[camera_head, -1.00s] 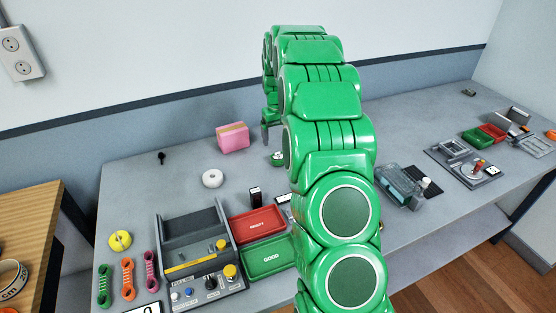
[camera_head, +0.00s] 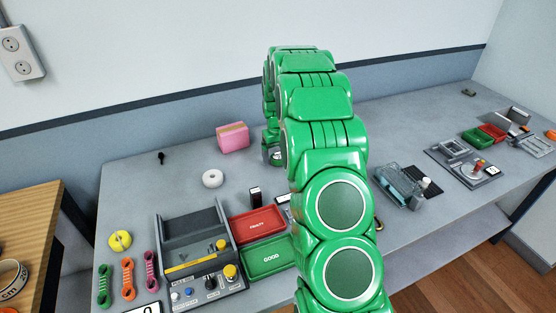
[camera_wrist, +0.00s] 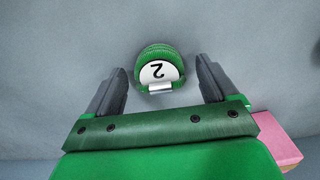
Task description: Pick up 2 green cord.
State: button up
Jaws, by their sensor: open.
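A green cord coil with a white end marked "2" (camera_wrist: 157,64) sits on the grey tabletop in the wrist view. My gripper (camera_wrist: 161,72) is open, with one finger on each side of the coil and visible gaps between them. In the head view my gripper (camera_head: 271,152) is low over the table near the pink block, and only a small part of the coil (camera_head: 278,156) shows beside it. Another green cord, a long bundle (camera_head: 104,287), lies at the table's front left with no number visible.
The pink block (camera_head: 233,137) stands close to my gripper, and it also shows in the wrist view (camera_wrist: 277,139). A white ring (camera_head: 212,178), a red tray (camera_head: 257,224), a green tray (camera_head: 267,257) and a grey test box (camera_head: 192,240) lie nearer the front.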

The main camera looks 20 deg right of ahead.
jog(key=shift+f, duration=0.1)
jog(key=shift+c, duration=0.3)
jog(key=c, duration=1.1)
